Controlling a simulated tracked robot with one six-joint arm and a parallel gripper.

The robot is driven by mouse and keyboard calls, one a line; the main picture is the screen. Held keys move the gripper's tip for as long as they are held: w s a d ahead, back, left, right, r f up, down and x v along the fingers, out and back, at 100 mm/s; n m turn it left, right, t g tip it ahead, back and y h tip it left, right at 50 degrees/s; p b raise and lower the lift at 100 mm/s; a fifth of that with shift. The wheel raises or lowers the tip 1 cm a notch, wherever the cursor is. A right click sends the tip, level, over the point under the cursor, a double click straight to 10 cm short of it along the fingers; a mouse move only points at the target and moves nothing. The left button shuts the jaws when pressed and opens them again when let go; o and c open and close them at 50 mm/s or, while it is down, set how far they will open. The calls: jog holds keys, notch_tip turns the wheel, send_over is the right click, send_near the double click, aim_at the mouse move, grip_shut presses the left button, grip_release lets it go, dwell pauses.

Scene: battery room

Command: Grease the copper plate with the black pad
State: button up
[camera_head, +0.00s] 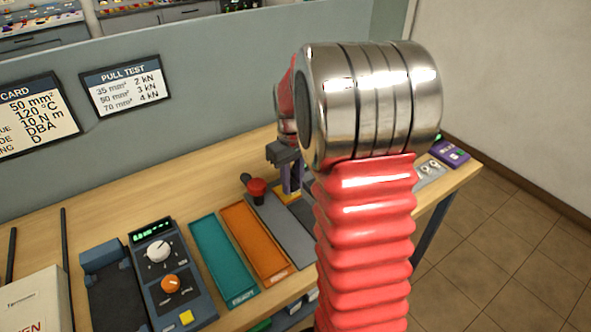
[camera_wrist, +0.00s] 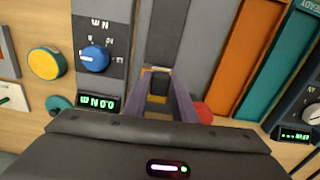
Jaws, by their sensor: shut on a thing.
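My gripper (camera_head: 291,188) points down over the back part of the bench, behind my red arm. In the wrist view its two purple-grey fingers (camera_wrist: 158,82) come together on a small dark block, which looks like the black pad (camera_wrist: 158,87). An orange-yellow piece shows at the fingertips in the head view (camera_head: 284,197), and a thin edge of that colour shows in the wrist view. It may be the copper plate, but most of it is hidden. I cannot tell whether the pad touches it.
A red knob (camera_head: 257,187) stands close left of my gripper. Grey (camera_head: 281,230), orange (camera_head: 255,241) and teal (camera_head: 221,258) trays lie in front-left, then a dial unit (camera_head: 168,268). A blue-knob meter (camera_wrist: 94,59) and yellow button (camera_wrist: 45,63) show in the wrist view.

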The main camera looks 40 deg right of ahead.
jog(key=shift+r, duration=2.05)
